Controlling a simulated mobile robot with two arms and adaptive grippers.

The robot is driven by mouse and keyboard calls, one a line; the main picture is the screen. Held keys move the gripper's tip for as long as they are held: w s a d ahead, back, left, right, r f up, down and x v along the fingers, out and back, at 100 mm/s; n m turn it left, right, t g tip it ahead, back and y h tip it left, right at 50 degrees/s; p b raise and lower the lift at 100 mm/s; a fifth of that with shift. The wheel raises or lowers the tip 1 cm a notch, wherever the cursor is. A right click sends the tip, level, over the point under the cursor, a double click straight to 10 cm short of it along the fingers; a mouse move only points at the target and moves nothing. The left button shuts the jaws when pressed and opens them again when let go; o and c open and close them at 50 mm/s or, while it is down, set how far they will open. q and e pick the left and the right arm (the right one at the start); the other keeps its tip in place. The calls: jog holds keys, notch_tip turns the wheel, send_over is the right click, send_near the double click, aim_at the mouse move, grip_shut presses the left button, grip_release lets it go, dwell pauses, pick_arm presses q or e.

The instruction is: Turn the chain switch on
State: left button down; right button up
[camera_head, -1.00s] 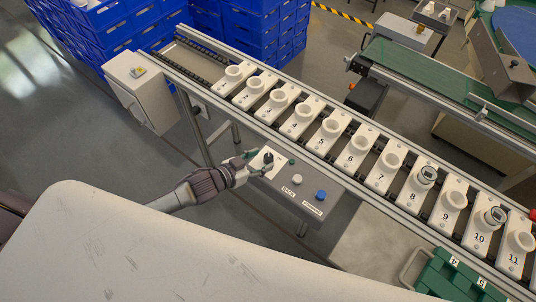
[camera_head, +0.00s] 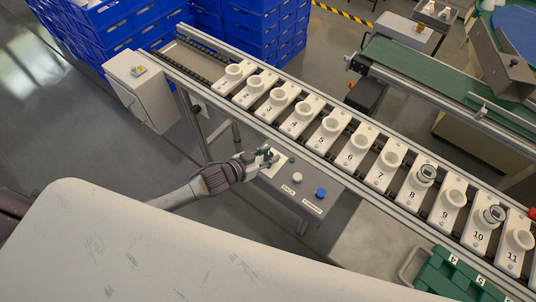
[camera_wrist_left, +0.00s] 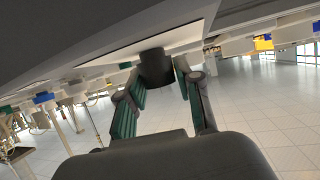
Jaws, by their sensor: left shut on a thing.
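The chain switch is a dark round knob on a white plate on the grey control box (camera_head: 325,208). In the left wrist view the knob (camera_wrist_left: 156,68) sits between my fingertips, with the pale plate behind it. My left gripper (camera_head: 267,157) is at the left end of the box and is shut on the knob. It also shows in the left wrist view (camera_wrist_left: 160,84), with green pads on its fingers. In the head view the fingers mostly hide the knob, so its setting cannot be read. My right gripper is not in view.
The conveyor (camera_head: 310,152) with numbered socket plates runs just behind. A pale worn surface (camera_head: 140,250) fills the front left. A green crate (camera_head: 432,270) stands at the lower right.

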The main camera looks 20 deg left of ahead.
pick_arm(q)
jog(key=shift+a+m+h, duration=0.1)
jog(key=shift+m+h, duration=0.2)
jog(key=shift+m, duration=0.1)
jog(key=shift+w+a+m+g+h+b, duration=0.1)
jog(key=shift+w+m+g+h+b, duration=0.1)
jog(key=shift+m+g+h+b, duration=0.6)
jog(key=m+g+h+b, duration=0.2)
jog(key=m+g, duration=0.1)
jog(key=m, duration=0.1)
jog(key=shift+f+g+h, duration=0.15)
jog(key=shift+g+h, duration=0.15)
jog(key=m+g+b, duration=0.3)
jog(key=m+g+h+b, duration=0.1)
jog(key=m+g+b, duration=0.1)
jog(key=g+b, duration=0.1)
jog(key=shift+f+m+g+h+b, duration=0.15)
jog(key=shift+m+g+h+b, duration=0.15)
jog(key=shift+m+b, duration=0.15)
jog(key=shift+r+m+g+b, duration=0.25)
jog(key=shift+m+g+b, duration=0.7)
jog(key=shift+g+b, duration=0.35)
jog(key=c, duration=0.8)
grip_release()
jog(key=shift+o, duration=0.2)
